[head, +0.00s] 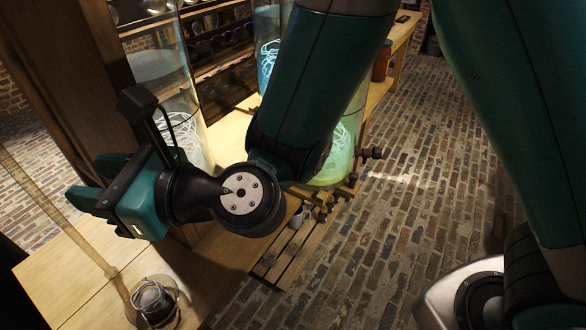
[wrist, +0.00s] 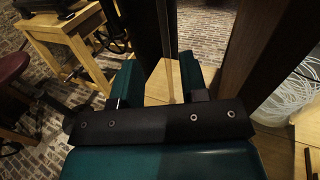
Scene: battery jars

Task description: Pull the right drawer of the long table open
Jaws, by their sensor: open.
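The long wooden table (head: 75,270) shows its pale top at the lower left of the head view. Its top also shows between my fingers in the wrist view (wrist: 156,88). I cannot make out the right drawer or its handle in either view. My gripper (head: 87,178) is above the table top at the left of the head view, beside a thick dark wooden post. In the wrist view my gripper (wrist: 158,70) has its two green fingers apart, with nothing held between them. A thin upright rod stands in line with the gap.
Tall glass jars, one glowing green (head: 340,150), stand behind my arm. The wooden post (head: 75,75) rises close to my gripper. A coil-wound piece (head: 154,300) sits on the near table top. A slatted wooden frame (head: 283,262) is low by the table. Brick floor (head: 420,190) is open at right.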

